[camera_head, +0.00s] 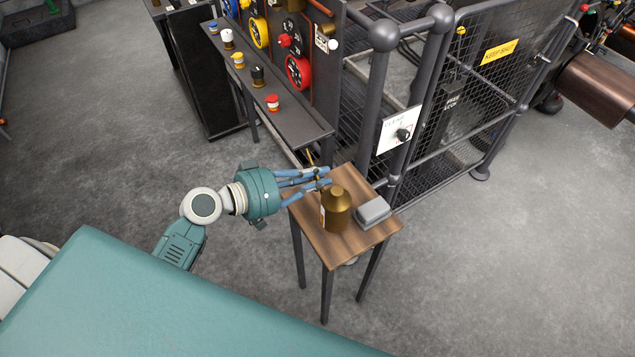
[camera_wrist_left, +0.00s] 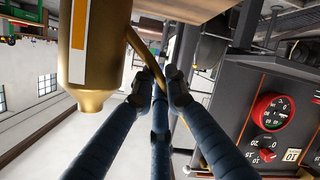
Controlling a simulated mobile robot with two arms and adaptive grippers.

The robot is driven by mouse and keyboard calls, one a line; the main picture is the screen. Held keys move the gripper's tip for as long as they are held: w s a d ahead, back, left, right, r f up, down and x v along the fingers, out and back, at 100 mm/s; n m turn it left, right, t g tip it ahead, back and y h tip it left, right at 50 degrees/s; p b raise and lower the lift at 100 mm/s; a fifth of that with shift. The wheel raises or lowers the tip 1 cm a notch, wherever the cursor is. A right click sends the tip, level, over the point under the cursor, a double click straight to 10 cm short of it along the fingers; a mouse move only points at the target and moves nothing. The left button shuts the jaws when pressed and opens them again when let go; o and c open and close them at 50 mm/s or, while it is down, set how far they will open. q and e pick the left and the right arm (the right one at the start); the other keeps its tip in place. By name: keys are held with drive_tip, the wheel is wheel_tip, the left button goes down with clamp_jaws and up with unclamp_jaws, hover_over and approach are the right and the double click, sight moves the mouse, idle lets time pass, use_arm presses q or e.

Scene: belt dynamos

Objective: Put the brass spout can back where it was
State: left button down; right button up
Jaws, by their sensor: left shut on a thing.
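The brass spout can (camera_head: 336,214) is upright at the small wooden table, with a wide body, a narrow capped neck and a white and orange label. In the left wrist view the can (camera_wrist_left: 95,50) shows upside down at the upper left, and a thin curved brass spout (camera_wrist_left: 139,50) runs from its side to my fingers. My left gripper (camera_head: 325,181) reaches in from the left with blue fingers shut on the spout. The can looks to be on the tabletop, but its base contact is hidden. My right gripper is not in view.
The small wooden table (camera_head: 345,245) also bears a grey box (camera_head: 373,212) close to the can's right. A control panel shelf (camera_head: 290,122) with coloured knobs stands just behind. A mesh safety fence (camera_head: 445,140) rises at the back right. The floor at right is clear.

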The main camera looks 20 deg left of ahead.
use_arm(q)
wheel_tip(320, 180, down, 2)
drive_tip(key=shift+f, duration=0.1)
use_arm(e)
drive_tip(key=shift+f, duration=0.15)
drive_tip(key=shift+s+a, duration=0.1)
use_arm(q)
drive_tip(key=c, duration=1.8)
unclamp_jaws()
drive_tip(key=shift+f, duration=0.1)
drive_tip(key=shift+o, duration=0.2)
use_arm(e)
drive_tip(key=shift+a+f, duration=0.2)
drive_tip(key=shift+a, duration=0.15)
